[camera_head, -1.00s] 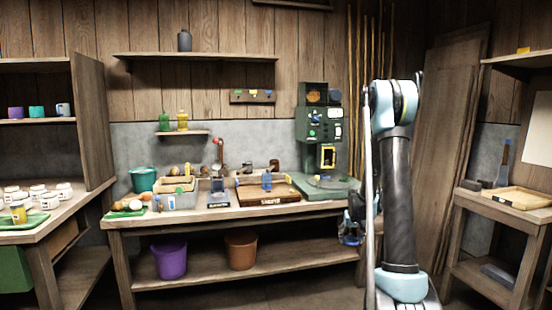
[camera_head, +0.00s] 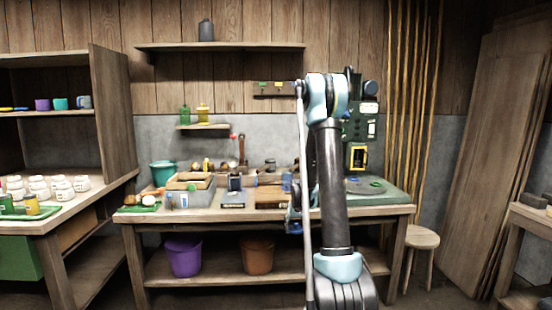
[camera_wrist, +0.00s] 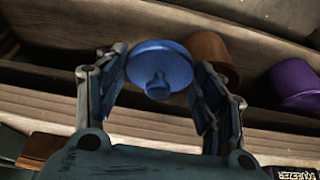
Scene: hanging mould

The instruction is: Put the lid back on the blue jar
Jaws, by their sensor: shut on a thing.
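A round blue lid with a knob (camera_wrist: 160,68) is between the fingers of my gripper (camera_wrist: 165,70) in the wrist view. The gripper is shut on it and holds it clear of the surfaces below. In the head view my gripper (camera_head: 294,218) is at the bench's front edge, partly hidden by my arm. A small blue object (camera_head: 287,182) stands on the bench just above and behind it. It may be the blue jar, but it is too small to tell.
The workbench (camera_head: 225,213) carries trays, tools and a green machine (camera_head: 358,130). A purple bucket (camera_head: 183,257) and a brown bucket (camera_head: 257,256) stand on its lower shelf. A stool (camera_head: 422,238) is at its right end. White jars (camera_head: 40,187) stand on the left table.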

